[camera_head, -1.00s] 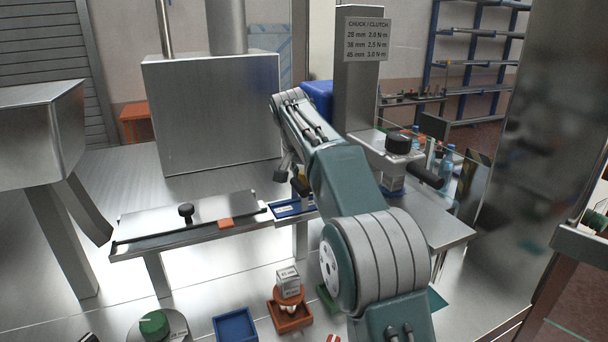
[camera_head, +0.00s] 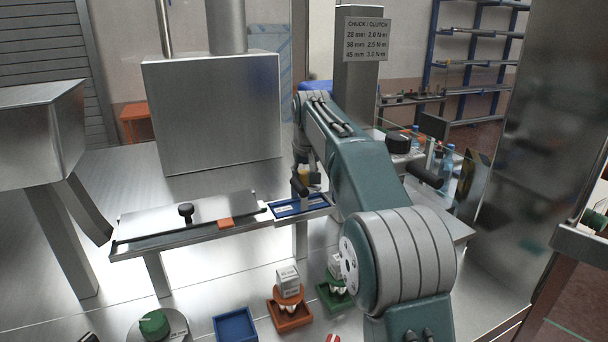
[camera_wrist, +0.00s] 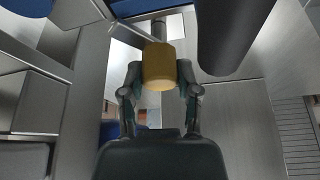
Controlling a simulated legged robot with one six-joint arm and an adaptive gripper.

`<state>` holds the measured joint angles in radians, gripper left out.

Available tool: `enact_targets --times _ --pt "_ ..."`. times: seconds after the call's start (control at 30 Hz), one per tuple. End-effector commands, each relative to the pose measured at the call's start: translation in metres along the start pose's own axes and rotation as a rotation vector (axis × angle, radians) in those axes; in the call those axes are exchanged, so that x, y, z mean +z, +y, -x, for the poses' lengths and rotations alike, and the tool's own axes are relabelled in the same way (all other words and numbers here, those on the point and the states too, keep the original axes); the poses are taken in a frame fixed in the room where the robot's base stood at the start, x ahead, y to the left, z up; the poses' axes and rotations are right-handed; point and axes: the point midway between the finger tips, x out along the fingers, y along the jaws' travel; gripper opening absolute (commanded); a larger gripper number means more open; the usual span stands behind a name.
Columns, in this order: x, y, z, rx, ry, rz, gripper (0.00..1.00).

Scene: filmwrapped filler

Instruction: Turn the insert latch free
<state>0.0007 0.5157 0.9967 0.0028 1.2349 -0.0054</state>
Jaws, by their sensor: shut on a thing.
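In the wrist view my gripper (camera_wrist: 158,78) is shut on a yellow cylinder (camera_wrist: 158,66), with one finger on each side of it. A grey rod (camera_wrist: 131,32) passes close beyond the cylinder. A thick dark cylinder (camera_wrist: 228,38) stands to the right, apart from the fingers. In the head view the yellow piece (camera_head: 304,173) shows small above a dark post (camera_head: 299,187) at the blue tray (camera_head: 285,210) on the bench. My arm hides most of the gripper there. I cannot tell which part is the latch, or whether it is turned.
Below are a blue bin (camera_head: 235,326), a red-brown tray (camera_head: 290,318), a green tray (camera_head: 333,301) and a green dial (camera_head: 154,323). A dark handle (camera_head: 425,176) juts out at right.

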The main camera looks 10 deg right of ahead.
Motion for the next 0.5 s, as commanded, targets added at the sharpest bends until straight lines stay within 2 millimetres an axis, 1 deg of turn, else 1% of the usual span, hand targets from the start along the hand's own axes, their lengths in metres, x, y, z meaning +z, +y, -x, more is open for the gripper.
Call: enact_targets --times 0.03,0.5 --pt "0.0005 0.0002 -0.0026 -0.018 -0.004 0.038 0.0" --pt "0.0001 0.0001 -0.0033 -0.19 -0.003 0.45 0.0"
